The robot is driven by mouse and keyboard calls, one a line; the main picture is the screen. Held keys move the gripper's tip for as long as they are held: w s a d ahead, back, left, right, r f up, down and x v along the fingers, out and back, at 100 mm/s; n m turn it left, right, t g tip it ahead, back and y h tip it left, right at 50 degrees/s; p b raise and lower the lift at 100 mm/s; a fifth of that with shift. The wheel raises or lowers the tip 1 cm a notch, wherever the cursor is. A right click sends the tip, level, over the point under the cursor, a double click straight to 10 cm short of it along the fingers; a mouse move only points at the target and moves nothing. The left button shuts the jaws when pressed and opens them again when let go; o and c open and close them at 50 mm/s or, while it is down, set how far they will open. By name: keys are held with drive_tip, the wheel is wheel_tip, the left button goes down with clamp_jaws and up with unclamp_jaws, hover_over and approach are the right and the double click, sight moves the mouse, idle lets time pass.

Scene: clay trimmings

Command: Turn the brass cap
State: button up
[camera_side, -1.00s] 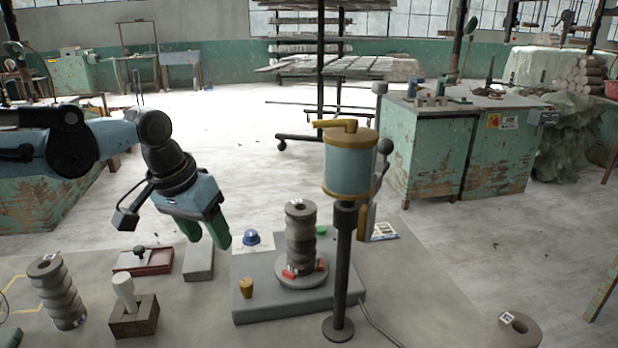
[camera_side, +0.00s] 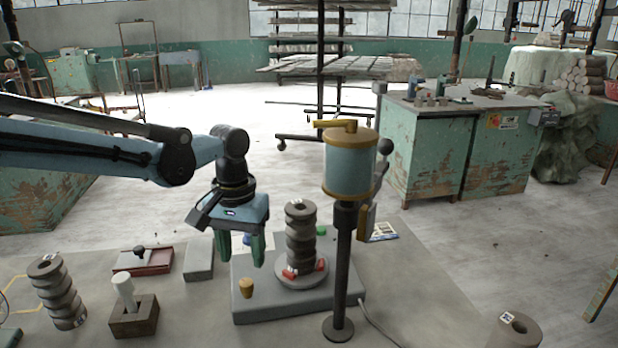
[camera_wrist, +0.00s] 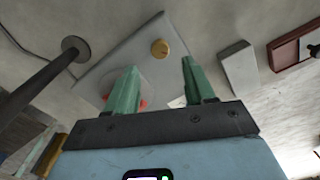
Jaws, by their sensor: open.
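The brass cap (camera_side: 246,288) is a small, gold-coloured knob standing upright on the front left corner of the grey base (camera_side: 285,307). In the wrist view the cap (camera_wrist: 160,49) shows as a round top on the base, just beyond my fingertips and between their lines. My gripper (camera_side: 241,253) is open and empty, its green fingers pointing down above the cap and apart from it. In the wrist view my gripper (camera_wrist: 158,65) has a wide gap between its fingers.
A ribbed dark clay column (camera_side: 300,235) stands on the base's turntable, right of my gripper. A blue tank with brass rims (camera_side: 350,165) stands on a post in front. A grey block (camera_side: 199,260), a red-sided tray (camera_side: 153,262) and a wooden block (camera_side: 134,318) lie left.

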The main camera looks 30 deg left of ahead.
sight(246, 282)
drive_tip(key=shift+f, duration=3.25)
drive_tip(key=shift+c, duration=0.5)
clamp_jaws()
